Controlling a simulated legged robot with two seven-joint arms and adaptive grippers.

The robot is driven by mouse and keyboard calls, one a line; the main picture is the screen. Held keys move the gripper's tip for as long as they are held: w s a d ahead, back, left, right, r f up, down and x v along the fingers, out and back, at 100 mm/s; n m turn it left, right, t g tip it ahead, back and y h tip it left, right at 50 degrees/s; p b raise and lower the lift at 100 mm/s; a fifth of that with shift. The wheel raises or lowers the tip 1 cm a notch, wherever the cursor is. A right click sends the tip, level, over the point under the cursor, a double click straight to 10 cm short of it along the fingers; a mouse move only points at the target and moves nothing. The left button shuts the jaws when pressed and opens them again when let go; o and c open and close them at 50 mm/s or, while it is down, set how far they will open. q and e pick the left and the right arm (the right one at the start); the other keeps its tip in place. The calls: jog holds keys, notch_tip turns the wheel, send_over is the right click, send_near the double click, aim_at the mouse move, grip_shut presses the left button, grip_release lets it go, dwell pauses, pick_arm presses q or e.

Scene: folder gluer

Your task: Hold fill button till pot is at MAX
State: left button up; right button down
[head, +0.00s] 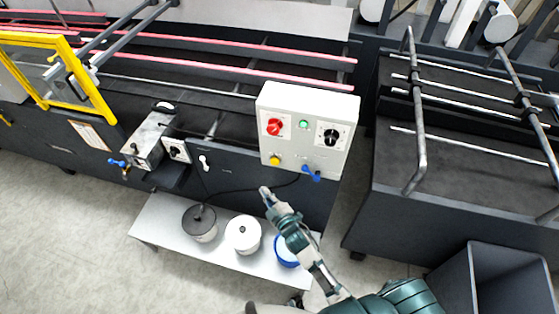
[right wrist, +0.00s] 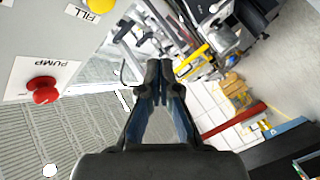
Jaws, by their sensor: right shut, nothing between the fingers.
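The control box (head: 308,105) is a white panel on the machine's front. In the head view its yellow button (head: 275,160) sits at the lower left. In the right wrist view the yellow button (right wrist: 98,4) is cut off at the top, beside a FILL label (right wrist: 78,11). My right gripper (head: 265,191) is shut and empty, below the box and apart from the button; its closed fingertips show in the wrist view (right wrist: 158,70). My left gripper is out of view.
The panel also has a red knob (head: 274,127), green light (head: 304,124), black dial (head: 330,136) and blue lever (head: 312,172). A red PUMP button (right wrist: 42,90) shows in the wrist view. Lidded containers, one white (head: 243,234), stand on a low bench (head: 160,225) below.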

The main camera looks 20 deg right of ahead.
aim_at(275, 162)
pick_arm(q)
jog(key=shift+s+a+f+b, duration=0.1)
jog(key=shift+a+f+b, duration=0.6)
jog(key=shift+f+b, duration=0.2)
pick_arm(e)
jog(key=w+d, duration=0.5)
jog(key=w, duration=0.2)
jog(key=shift+w+r, duration=0.2)
jog(key=shift+r, duration=0.15)
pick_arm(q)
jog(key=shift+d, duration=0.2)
pick_arm(e)
jog(key=shift+d, duration=0.1)
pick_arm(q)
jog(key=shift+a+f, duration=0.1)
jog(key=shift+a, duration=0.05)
pick_arm(e)
jog(key=shift+a, duration=0.3)
jog(key=shift+d, duration=0.2)
jog(key=shift+w+r, duration=0.1)
